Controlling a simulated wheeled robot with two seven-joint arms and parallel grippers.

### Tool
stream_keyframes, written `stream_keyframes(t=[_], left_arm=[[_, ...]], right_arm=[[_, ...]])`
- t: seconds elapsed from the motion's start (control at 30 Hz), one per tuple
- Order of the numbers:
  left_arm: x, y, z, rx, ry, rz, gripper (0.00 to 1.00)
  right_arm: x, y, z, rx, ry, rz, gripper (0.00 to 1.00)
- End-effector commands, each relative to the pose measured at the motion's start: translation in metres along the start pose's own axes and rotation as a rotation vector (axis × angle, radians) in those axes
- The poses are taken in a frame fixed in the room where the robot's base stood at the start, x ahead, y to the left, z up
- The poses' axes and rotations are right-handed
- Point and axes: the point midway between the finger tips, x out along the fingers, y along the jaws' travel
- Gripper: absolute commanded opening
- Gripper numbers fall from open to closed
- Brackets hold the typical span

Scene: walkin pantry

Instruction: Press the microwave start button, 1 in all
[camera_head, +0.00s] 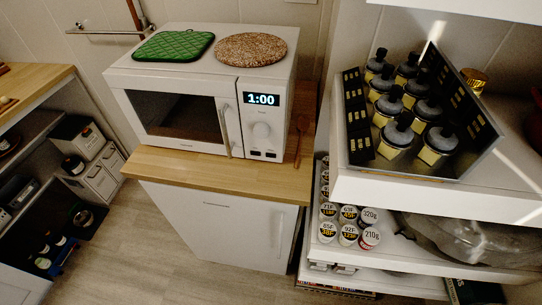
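The white microwave (190,75) stands on a wooden counter top in the upper middle of the head view, with its door closed. Its control panel on the right has a lit display (262,99) reading 1:00. A round knob (262,130) sits below the display. Two small dark buttons (262,154) sit at the panel's bottom; I cannot read their labels. Neither of my grippers is in view.
A green quilted mat (173,46) and a round cork mat (250,50) lie on the microwave. A dark crate of bottles (455,165) stands on the right shelf. The wooden counter (185,165) is clear in front. Floor (125,250) is open at lower left.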

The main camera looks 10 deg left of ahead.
Motion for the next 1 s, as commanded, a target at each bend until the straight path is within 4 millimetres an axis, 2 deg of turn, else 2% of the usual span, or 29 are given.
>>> stream_keyframes(t=[0.03,0.1,1.0], left_arm=[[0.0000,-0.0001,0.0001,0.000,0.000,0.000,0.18],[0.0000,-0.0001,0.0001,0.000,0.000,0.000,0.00],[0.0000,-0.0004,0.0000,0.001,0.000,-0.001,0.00]], right_arm=[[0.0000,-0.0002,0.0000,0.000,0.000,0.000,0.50],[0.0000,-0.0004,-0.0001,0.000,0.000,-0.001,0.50],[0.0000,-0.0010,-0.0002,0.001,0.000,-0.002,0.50]])
